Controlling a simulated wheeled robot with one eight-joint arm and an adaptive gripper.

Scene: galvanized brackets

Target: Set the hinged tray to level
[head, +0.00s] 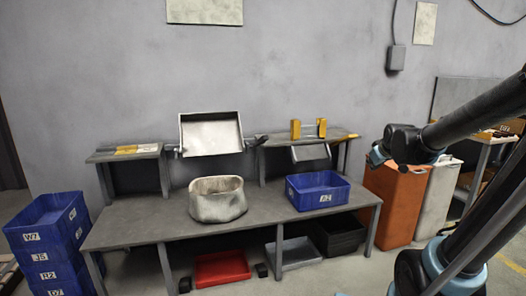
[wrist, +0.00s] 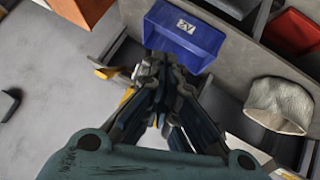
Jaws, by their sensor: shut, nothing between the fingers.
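The hinged tray (head: 211,134) is a shallow grey metal pan between two low shelf stands at the back of the bench, in the head view. It is tilted, with its inside facing me. I see nothing in it. My gripper (wrist: 160,64) shows in the wrist view, shut and empty, over the yellow-marked shelf end near the blue bin (wrist: 186,31). In the head view my arm comes in from the right and ends right of the bench, well apart from the tray. The fingers are not clear there.
Yellow blocks (head: 296,129) stand on the right shelf, with a grey sloped panel (head: 310,153) below. Blue crates (head: 50,240) are stacked left; an orange bin (head: 395,205) stands right.

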